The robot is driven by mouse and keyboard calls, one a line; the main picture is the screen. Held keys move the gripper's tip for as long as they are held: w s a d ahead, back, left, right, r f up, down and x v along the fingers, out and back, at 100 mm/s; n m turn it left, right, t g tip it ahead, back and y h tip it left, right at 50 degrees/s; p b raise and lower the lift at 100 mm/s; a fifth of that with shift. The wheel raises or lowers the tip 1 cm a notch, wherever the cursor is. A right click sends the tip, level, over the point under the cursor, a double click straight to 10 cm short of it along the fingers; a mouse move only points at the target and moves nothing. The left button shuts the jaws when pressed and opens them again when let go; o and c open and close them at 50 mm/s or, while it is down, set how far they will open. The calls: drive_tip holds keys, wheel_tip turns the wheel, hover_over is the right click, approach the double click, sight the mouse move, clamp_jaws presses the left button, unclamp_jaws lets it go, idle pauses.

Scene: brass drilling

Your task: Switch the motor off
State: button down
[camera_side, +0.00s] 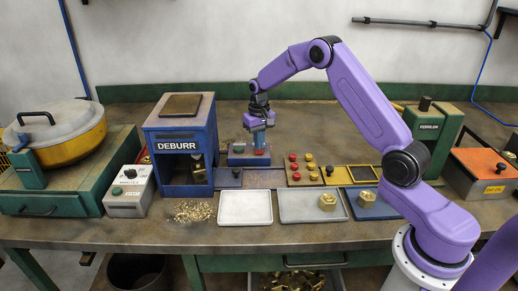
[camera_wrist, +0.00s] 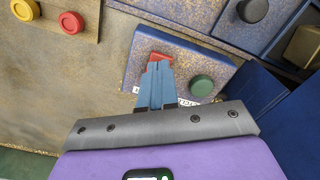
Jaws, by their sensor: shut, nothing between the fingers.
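A blue control box (camera_wrist: 150,38) carries a red button (camera_wrist: 157,56) and a round green button (camera_wrist: 202,86). The box (camera_side: 246,160) also shows in the side view, right of the DEBURR machine. My gripper (camera_wrist: 159,66) is shut and empty. Its fingertips overlap the near edge of the red button in the wrist view and hide part of it; I cannot tell whether they touch it. In the side view my gripper (camera_side: 259,150) points down over the right part of the box.
The blue DEBURR machine (camera_side: 181,140) stands close on the left. A board with several red and yellow knobs (camera_side: 303,168) lies to the right. White (camera_side: 245,208) and grey (camera_side: 300,208) trays lie in front, with brass chips (camera_side: 193,211) beside them.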

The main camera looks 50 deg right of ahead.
drive_tip(key=shift+r, duration=2.95)
drive_tip(key=shift+a, duration=0.15)
drive_tip(key=s+a+r+n, duration=0.3)
drive_tip(key=s+a+n, duration=0.1)
drive_tip(key=s+a, duration=0.5)
drive_tip(key=s+a+r+n, duration=0.4)
drive_tip(key=s+a, duration=0.4)
drive_tip(key=s, duration=0.2)
drive_tip(key=s+d+n, duration=0.2)
drive_tip(key=s+n, duration=0.5)
drive_tip(key=s, duration=1.6)
drive_tip(key=shift+d+f+n, duration=0.2)
drive_tip(key=shift+f+n, duration=0.1)
drive_tip(key=shift+f, duration=0.15)
